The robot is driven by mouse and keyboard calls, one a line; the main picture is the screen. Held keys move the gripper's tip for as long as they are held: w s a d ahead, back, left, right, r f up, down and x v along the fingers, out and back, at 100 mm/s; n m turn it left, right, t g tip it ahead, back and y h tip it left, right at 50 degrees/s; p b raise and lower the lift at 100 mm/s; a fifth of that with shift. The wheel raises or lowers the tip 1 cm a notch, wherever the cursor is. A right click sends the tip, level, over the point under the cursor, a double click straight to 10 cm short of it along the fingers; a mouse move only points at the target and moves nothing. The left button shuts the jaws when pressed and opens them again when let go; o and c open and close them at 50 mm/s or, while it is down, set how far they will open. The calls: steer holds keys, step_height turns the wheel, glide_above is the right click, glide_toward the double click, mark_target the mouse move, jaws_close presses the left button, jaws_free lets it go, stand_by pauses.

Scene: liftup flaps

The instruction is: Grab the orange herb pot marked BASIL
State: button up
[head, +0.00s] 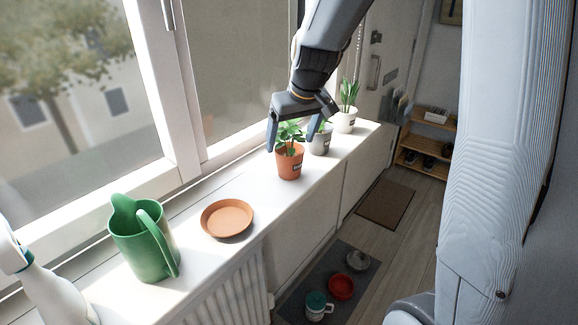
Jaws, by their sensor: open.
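The orange pot (290,164) stands upright on the white windowsill, with a green leafy plant (289,133) in it. A dark label shows on its front, too small to read here. My gripper (291,147) is open above the pot, pointing down, with one finger on the left of the plant and the other on its right. The fingertips are about level with the leaves and the pot's rim. I cannot tell whether they touch the plant.
A grey pot (320,143) stands close behind right, then a white pot (345,121). An orange saucer (227,218), a green watering can (144,241) and a spray bottle (48,283) stand nearer on the sill. Bowls and a mug (317,307) are on a floor mat.

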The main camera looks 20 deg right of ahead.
mark_target(289, 152)
steer(key=shift+s+d+p+x, duration=0.1)
steer(key=shift+p+x, duration=0.3)
steer(key=shift+x, duration=1.1)
steer(key=shift+s+d+p+x, duration=0.1)
steer(key=shift+p+x, duration=0.3)
steer(key=shift+x, duration=1.1)
steer(key=shift+f, duration=0.1)
steer(key=c, duration=1.5)
steer(key=shift+o, duration=0.2)
